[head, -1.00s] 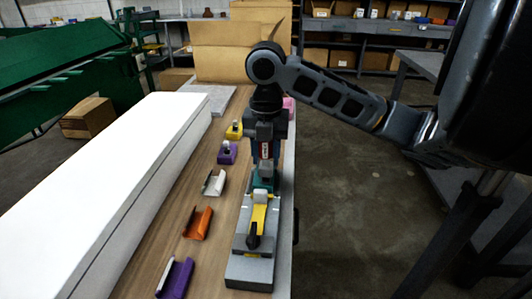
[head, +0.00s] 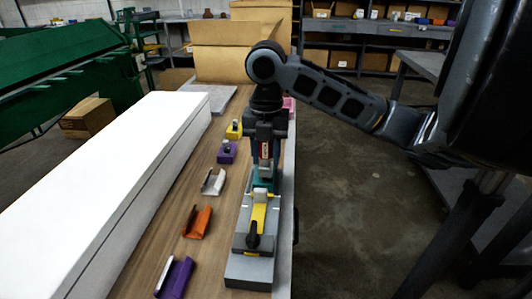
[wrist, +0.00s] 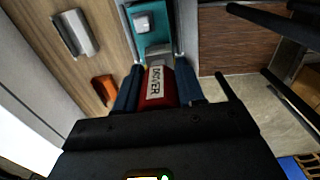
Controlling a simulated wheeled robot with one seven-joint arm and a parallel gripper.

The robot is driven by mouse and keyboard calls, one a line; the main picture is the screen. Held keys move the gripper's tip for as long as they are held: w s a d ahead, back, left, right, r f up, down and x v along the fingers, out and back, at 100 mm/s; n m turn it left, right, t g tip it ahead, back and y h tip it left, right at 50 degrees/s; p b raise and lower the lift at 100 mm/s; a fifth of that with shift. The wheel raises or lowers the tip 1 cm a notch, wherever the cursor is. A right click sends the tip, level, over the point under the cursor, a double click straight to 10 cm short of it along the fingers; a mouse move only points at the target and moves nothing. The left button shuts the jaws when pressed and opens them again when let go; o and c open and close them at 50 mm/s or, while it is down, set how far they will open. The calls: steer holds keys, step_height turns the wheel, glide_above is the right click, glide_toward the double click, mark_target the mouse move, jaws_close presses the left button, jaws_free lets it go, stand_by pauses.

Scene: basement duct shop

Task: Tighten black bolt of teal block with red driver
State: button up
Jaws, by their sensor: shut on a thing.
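My gripper (head: 266,160) is shut on the red driver (wrist: 157,90), which carries a white DRIVER label. The driver's grey end (wrist: 158,54) reaches over the near edge of the teal block (wrist: 148,20) in the wrist view. The teal block also shows just below my gripper in the head view (head: 262,184). A light grey square-headed piece (wrist: 143,22) stands on the teal block, beside the driver's end. I cannot make out a black bolt on it; it may be hidden by the driver. Contact between driver and block cannot be told.
The teal block sits at a grey fixture (head: 249,268) with a yellow bar and black knob (head: 253,241). Left of it lie an orange channel (head: 197,222), a purple channel (head: 174,277) and a silver one (head: 213,182). A long white duct (head: 120,180) lines the left side.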

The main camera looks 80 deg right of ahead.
steer(key=shift+f+b, duration=0.7)
steer(key=shift+f, duration=0.1)
stand_by(0.4)
stand_by(0.3)
steer(key=shift+m+p, duration=0.45)
steer(key=shift+m, duration=1.35)
